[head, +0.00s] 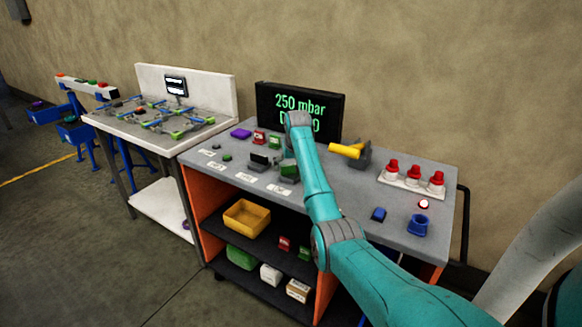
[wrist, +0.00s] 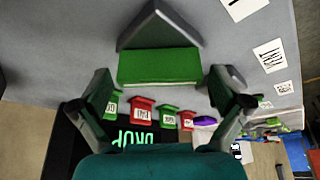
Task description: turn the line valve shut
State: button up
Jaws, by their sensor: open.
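The likely line valve (head: 365,155) is a dark grey fitting with a thick yellow handle (head: 345,150) pointing left, on the grey bench top right of my arm. It is not in the wrist view. My gripper (head: 274,162) is over the left part of the bench, apart from the valve. In the wrist view my gripper (wrist: 161,78) is open, its fingers spread to either side of a green block (wrist: 159,66) with a grey angled piece behind it. I cannot tell whether the fingers touch the block. The green block also shows in the head view (head: 289,171).
A dark display (head: 300,103) reading "250 mbar" stands at the bench's back, partly hidden by my arm. Several red knobs sit on a white plate (head: 411,182) at right. A blue cup (head: 418,225) and blue block (head: 378,214) stand nearer the front edge.

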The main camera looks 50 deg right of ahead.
jog(key=shift+f, duration=0.15)
jog(key=c, duration=1)
jog(key=shift+m, duration=0.3)
jog(key=m+g+h, duration=0.1)
jog(key=m, duration=0.2)
jog(key=shift+m, duration=0.3)
jog(key=shift+m+g+h, duration=0.3)
jog(key=shift+m+g, duration=0.7)
jog(key=shift+m, duration=1.3)
